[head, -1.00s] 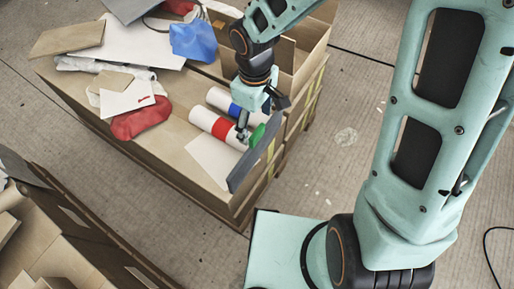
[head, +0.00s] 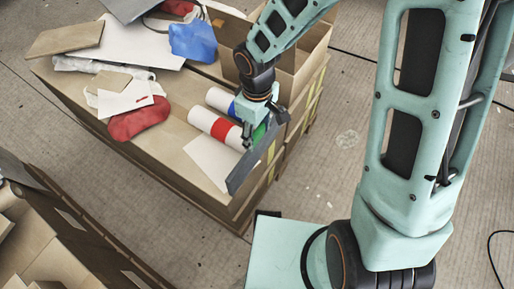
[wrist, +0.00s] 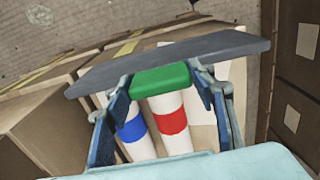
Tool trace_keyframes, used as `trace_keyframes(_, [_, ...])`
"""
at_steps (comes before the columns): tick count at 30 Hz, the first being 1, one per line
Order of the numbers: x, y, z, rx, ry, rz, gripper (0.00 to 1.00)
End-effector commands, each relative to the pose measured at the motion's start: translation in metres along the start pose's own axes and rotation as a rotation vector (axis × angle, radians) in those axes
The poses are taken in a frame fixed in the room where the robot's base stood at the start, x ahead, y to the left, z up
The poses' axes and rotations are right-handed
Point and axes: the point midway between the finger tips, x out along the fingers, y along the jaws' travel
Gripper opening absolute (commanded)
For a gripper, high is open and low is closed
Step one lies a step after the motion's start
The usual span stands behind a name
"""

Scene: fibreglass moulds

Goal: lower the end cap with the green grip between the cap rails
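The end cap is a flat dark grey panel (head: 243,172) with a green grip (head: 260,132) on its inner side. It stands on edge at the right side of the cardboard-topped stack. My gripper (head: 252,140) is at the green grip. In the wrist view, my gripper's fingers (wrist: 160,84) close on both ends of the green grip (wrist: 160,79), and the grey panel (wrist: 170,58) lies just beyond it, slightly tilted. I cannot make out the cap rails, or whether the panel's lower edge touches anything.
Two white rolls, one with a red band (head: 220,129) and one with a blue band (wrist: 132,128), lie beside the grip. A white sheet (head: 207,160) lies near the panel. A red pouch (head: 139,120) and blue cloth (head: 192,41) lie farther left. An open carton (head: 305,62) stands behind.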

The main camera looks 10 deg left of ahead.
Motion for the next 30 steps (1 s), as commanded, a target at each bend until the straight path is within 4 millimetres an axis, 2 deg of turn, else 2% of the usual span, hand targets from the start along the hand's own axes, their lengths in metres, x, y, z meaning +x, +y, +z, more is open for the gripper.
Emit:
trace_keyframes(1, [0.0, 0.0, 0.0, 0.0, 0.0, 0.0, 0.43])
trace_keyframes(13, [0.0, 0.0, 0.0, 0.0, 0.0, 0.0, 0.0])
trace_keyframes(23, [-0.002, 0.0, 0.0, 0.0, 0.001, 0.001, 0.0])
trace_keyframes(30, [-0.012, 0.001, -0.002, 0.001, 0.001, 0.001, 0.0])
